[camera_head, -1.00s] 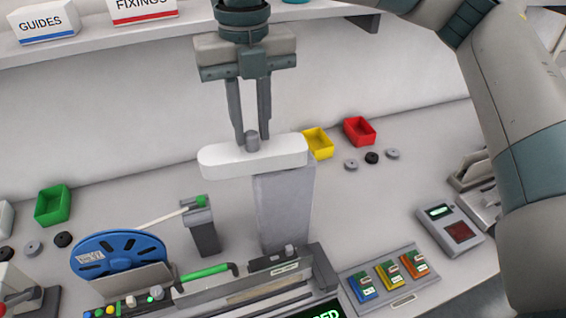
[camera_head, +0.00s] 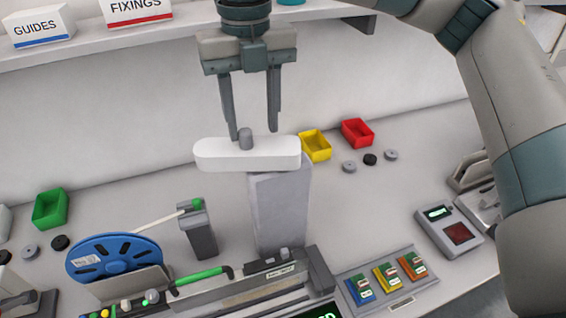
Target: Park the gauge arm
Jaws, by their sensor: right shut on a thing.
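The gauge arm (camera_head: 215,156) is a white rounded bar lying level over the top of a grey upright block (camera_head: 280,212). A short grey knob (camera_head: 245,139) stands up from it. My right gripper (camera_head: 253,134) points down from above at the knob. Whether the left finger touches the knob is hard to tell. My left gripper is not in view.
A blue reel (camera_head: 112,257) and a small grey post (camera_head: 199,238) stand at the left. A yellow bin (camera_head: 316,147) and a red bin (camera_head: 357,132) sit behind the block. A panel of coloured modules (camera_head: 387,281) lies front right, and a shelf (camera_head: 180,38) runs along the back.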

